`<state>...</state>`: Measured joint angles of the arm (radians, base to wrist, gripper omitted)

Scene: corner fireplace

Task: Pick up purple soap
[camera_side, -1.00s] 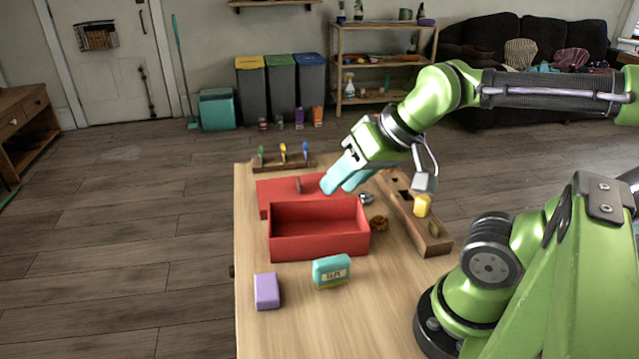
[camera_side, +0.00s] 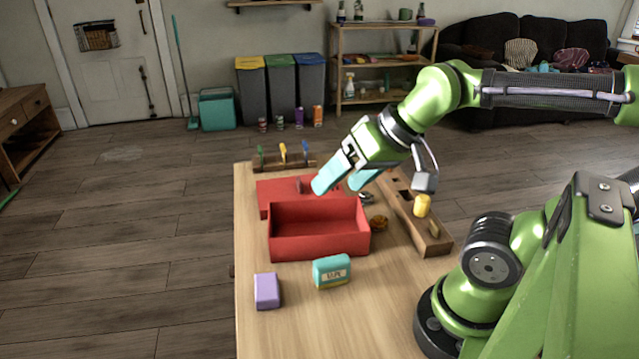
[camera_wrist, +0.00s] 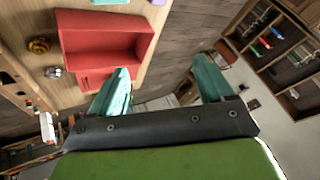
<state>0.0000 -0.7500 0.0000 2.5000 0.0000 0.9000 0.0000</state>
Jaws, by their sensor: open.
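The purple soap (camera_side: 266,291) is a small lilac block lying on the wooden table near its front left. In the wrist view only a sliver of the purple soap (camera_wrist: 158,2) shows at the top edge. My gripper (camera_side: 341,181) has teal fingers and hangs above the back of the red box, well behind and above the soap. In the wrist view my gripper (camera_wrist: 165,82) has its two fingers spread wide apart with nothing between them.
An open, empty red box (camera_side: 318,232) stands between my gripper and the soap. A teal soap-like block (camera_side: 331,271) lies right of the purple soap. A wooden block with a yellow piece (camera_side: 422,206) stands at the right. Table around the purple soap is clear.

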